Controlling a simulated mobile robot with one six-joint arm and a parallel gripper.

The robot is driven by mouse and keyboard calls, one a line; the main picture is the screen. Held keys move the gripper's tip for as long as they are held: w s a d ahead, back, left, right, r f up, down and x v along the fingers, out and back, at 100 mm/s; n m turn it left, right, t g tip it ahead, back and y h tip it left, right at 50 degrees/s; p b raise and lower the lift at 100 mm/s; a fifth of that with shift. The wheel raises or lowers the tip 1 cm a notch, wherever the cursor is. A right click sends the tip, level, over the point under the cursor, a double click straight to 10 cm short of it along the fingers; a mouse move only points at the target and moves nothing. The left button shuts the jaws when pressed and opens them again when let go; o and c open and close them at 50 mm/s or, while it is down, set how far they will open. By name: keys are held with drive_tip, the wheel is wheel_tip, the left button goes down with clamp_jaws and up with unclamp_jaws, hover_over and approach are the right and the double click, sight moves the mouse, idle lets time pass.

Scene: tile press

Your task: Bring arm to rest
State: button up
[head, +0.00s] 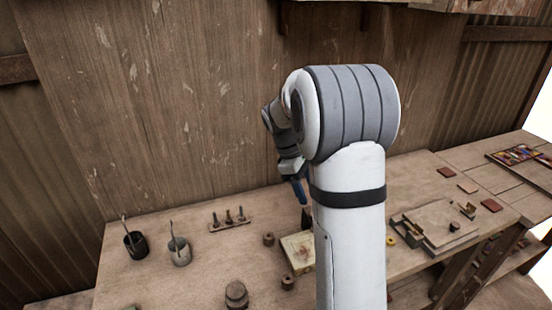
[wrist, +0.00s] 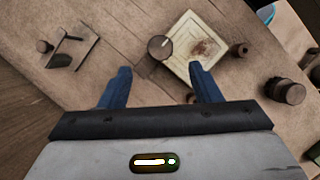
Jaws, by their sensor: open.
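My arm stands in the middle of the head view, with a white and grey upper part hiding some of the table. My gripper (head: 302,190) hangs over the workbench (head: 200,280) with its blue fingers pointing down. In the wrist view my gripper (wrist: 158,82) shows two blue fingers spread wide apart with nothing between them. Beyond the fingertips lie a pale square plate (wrist: 190,65) with a brownish patch and a round dark-topped piece (wrist: 160,47) at its edge. The pale plate also shows in the head view (head: 298,252), partly hidden by my arm.
A dark cup (head: 135,243) and a grey cup (head: 179,252) hold tools at the left. A small rack (head: 229,224) stands near the wooden wall (head: 190,110). A wooden board with fittings (head: 432,225) and reddish tiles (head: 467,187) lie at the right. Several small round pieces surround the plate.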

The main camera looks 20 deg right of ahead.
drive_tip(key=s+a+r+m+t+y, duration=0.1)
drive_tip(key=s+a+r+m+t, duration=0.1)
drive_tip(key=s+a, duration=0.4)
drive_tip(key=s+a+r+m+t+y, duration=0.2)
drive_tip(key=s+a+m, duration=0.4)
drive_tip(key=s, duration=0.9)
drive_tip(key=shift+s+a+r+m+t, duration=0.3)
drive_tip(key=shift+r+m+t, duration=0.15)
drive_tip(key=shift+m+t, duration=0.5)
drive_tip(key=shift+w, duration=0.1)
